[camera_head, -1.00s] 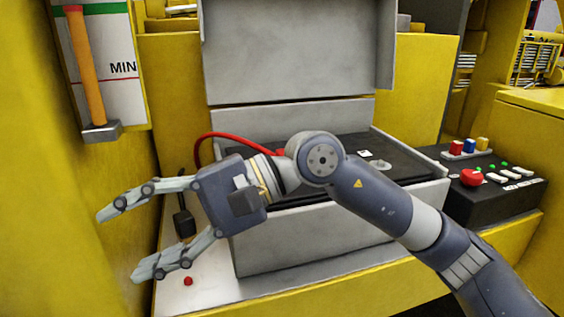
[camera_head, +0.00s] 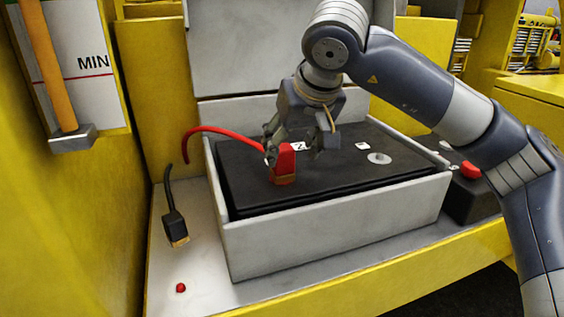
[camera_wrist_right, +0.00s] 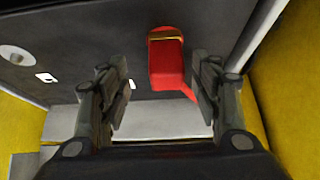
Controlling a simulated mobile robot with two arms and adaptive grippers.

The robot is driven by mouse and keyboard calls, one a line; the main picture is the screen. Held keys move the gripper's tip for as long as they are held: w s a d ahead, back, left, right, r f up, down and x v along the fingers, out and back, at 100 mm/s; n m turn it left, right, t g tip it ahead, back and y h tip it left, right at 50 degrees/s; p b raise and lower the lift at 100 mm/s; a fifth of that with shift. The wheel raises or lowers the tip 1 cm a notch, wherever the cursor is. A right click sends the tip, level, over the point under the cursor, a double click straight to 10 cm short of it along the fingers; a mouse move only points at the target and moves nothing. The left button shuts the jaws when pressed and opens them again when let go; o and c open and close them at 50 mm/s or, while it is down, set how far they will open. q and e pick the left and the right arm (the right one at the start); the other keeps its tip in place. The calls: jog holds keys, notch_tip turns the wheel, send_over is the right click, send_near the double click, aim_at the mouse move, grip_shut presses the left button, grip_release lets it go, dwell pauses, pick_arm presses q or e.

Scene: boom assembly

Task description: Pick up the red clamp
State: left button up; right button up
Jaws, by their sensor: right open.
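The red clamp (camera_head: 284,165) stands on the black top of the battery (camera_head: 330,190) inside the grey box, with a red cable running from it to the left. My right gripper (camera_head: 296,152) points down over the battery, right at the clamp. In the right wrist view the red clamp (camera_wrist_right: 166,62) lies ahead between the two spread fingers (camera_wrist_right: 160,92), closer to the right-hand finger. The gripper is open. Whether a finger touches the clamp cannot be told. My left gripper is not in view.
The grey box wall (camera_head: 340,227) surrounds the battery. A black clamp (camera_head: 175,228) on a cable and a small red button (camera_head: 181,288) are on the pale ledge at left. A hammer (camera_head: 60,100) hangs at far left. A control box (camera_head: 470,195) stands at right, partly behind my arm.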

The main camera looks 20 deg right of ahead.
aim_at(282, 159)
jog(key=x, duration=0.2)
jog(key=p+x, duration=0.1)
jog(key=x, duration=0.1)
jog(key=p+x, duration=0.1)
jog(key=x, duration=0.1)
jog(key=shift+w+a+r, duration=0.15)
jog(key=shift+a, duration=0.2)
jog(key=shift+r, duration=0.1)
grip_shut()
